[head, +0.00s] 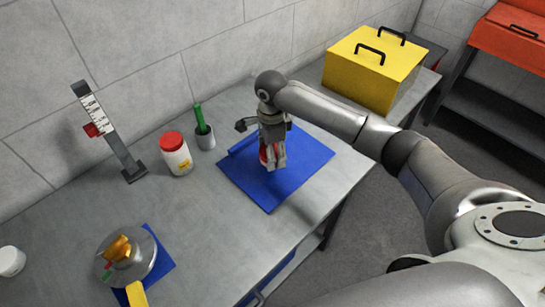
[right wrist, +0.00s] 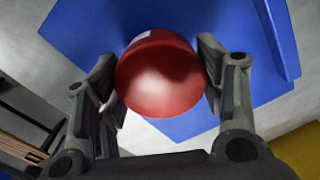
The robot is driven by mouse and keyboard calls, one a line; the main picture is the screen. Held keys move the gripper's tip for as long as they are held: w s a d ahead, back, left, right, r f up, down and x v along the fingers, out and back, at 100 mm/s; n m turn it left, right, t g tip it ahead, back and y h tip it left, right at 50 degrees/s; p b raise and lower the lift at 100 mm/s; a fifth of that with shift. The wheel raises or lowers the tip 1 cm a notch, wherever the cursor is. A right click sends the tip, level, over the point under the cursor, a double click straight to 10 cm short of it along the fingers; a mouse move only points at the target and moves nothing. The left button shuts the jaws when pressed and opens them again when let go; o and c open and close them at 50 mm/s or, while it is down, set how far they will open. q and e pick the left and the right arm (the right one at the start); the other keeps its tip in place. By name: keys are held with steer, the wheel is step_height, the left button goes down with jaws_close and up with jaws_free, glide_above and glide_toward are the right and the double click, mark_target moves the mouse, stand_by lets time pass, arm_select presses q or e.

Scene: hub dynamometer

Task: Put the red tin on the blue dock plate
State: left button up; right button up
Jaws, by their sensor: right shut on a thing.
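The red tin (right wrist: 160,80) is between the fingers of my right gripper (right wrist: 158,85), which is shut on it. In the head view the right gripper (head: 271,162) hides most of the tin, and only a bit of red shows between the fingers. The blue dock plate (head: 296,172) lies on the grey table, and the gripper and tin are over it. The plate also shows behind the tin in the right wrist view (right wrist: 235,40). I cannot tell whether the tin touches the plate. My left gripper is not in view.
A yellow box (head: 365,75) with black handles stands at the table's back right. A white jar with red lid (head: 176,157), a grey cup (head: 205,138) and an upright scale (head: 108,130) stand left of the plate. A metal disc (head: 127,258) lies at the front left.

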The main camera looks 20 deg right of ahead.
steer(key=shift+w+d+f, duration=0.15)
steer(key=shift+f, duration=0.05)
step_height(320, 180, down, 3)
steer(key=shift+w+d+f, duration=0.1)
steer(key=shift+f, duration=0.05)
steer(key=o, duration=1.2)
steer(key=shift+f, duration=0.15)
step_height(320, 180, up, 12)
steer(key=shift+r+b, duration=0.2)
steer(key=shift+b, duration=0.1)
